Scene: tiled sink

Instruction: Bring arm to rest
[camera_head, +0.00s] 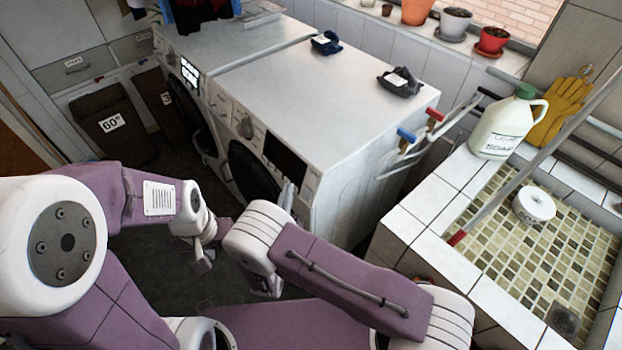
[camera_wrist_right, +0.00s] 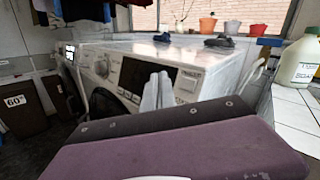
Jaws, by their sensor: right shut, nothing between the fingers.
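My right gripper (camera_head: 287,195) shows in the head view as pale grey fingers pointing up in front of the nearer washing machine. In the right wrist view its two fingers (camera_wrist_right: 157,91) are together with nothing between them. My left gripper (camera_head: 204,260) hangs low over the dark floor, left of the right forearm. It is small and partly turned away, so its opening is unclear. Both arms are bent, with their forearms near each other in front of my body.
Two white washing machines (camera_head: 335,88) stand just ahead, with dark cloths (camera_head: 400,82) on top. A tiled sink (camera_head: 440,262) is at the right, with a soap jug (camera_head: 508,125) on its rim and a white round object (camera_head: 534,205) inside. Brown bins (camera_head: 108,122) stand at the left.

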